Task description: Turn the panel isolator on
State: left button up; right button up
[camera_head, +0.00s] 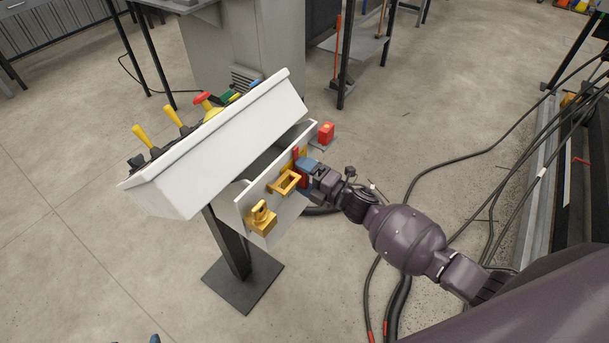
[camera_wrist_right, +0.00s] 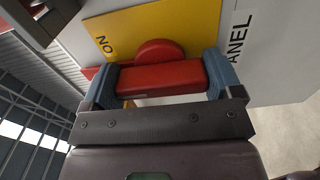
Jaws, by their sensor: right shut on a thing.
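The panel isolator is a red handle on a round red hub (camera_wrist_right: 160,50) over a yellow plate (camera_wrist_right: 115,30) on the front of a white console (camera_head: 228,135). My right gripper (camera_head: 309,168) is at this front. In the right wrist view its two blue-grey fingers sit at both ends of the red handle bar (camera_wrist_right: 162,78), shut on it. The plate bears letters that look like ON, seen turned over; the handle's exact angle against the marks is hard to tell. A small blue tip (camera_head: 154,338), perhaps of my left gripper, shows at the bottom edge.
On the console front are a yellow bracket (camera_head: 284,182), a yellow knob-like part (camera_head: 261,217) and a red box (camera_head: 326,132). Yellow levers (camera_head: 141,134) stand on top. The console has a dark foot plate (camera_head: 243,282). Black cables (camera_head: 405,235) lie on the floor at right.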

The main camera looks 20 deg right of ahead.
jog(key=o, duration=0.7)
jog(key=shift+o, duration=0.2)
jog(key=v, duration=1)
jog(key=shift+s+d, duration=0.3)
